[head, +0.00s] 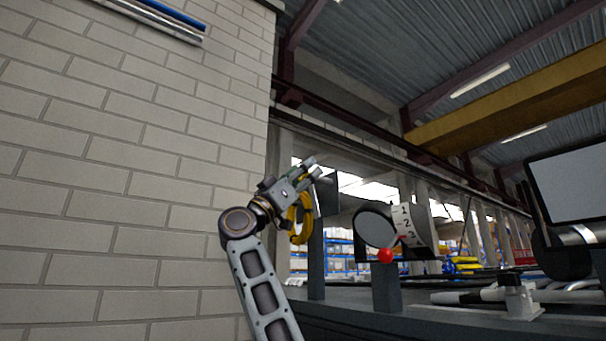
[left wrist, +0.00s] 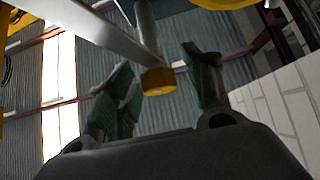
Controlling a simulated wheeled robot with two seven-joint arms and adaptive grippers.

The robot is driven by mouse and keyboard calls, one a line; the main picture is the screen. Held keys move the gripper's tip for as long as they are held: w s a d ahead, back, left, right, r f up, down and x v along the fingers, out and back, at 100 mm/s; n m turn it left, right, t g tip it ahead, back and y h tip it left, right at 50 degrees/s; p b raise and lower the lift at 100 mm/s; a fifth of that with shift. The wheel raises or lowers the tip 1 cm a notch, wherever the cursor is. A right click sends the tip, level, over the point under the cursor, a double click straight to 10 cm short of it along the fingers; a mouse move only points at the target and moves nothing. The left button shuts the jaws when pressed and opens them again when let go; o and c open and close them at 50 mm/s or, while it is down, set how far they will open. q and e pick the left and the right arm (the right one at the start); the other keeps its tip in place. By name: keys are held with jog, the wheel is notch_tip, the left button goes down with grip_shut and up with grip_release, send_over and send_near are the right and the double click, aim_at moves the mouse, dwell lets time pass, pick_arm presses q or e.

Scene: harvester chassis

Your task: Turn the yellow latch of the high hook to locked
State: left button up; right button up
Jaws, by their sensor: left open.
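My left gripper (head: 313,167) is raised in front of the brick wall, beside the top of a dark post (head: 316,255). In the left wrist view its two fingers (left wrist: 160,65) are spread open. A yellow end piece (left wrist: 157,80) on a short grey cylinder (left wrist: 146,28) shows between the fingers; it looks like the latch. I cannot tell whether the fingers touch it, nor its locked or unlocked position. A yellow looped part (head: 299,222) hangs just below my gripper in the head view; I cannot tell whether it is the hook. My right gripper is out of view.
A pale brick wall (head: 120,180) stands close on the left. To the right are a round dark disc (head: 375,229), a red ball knob (head: 386,256), a numbered plate (head: 408,222) and a screen (head: 570,185).

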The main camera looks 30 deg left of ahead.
pick_arm(q)
grip_shut()
dwell(0.5)
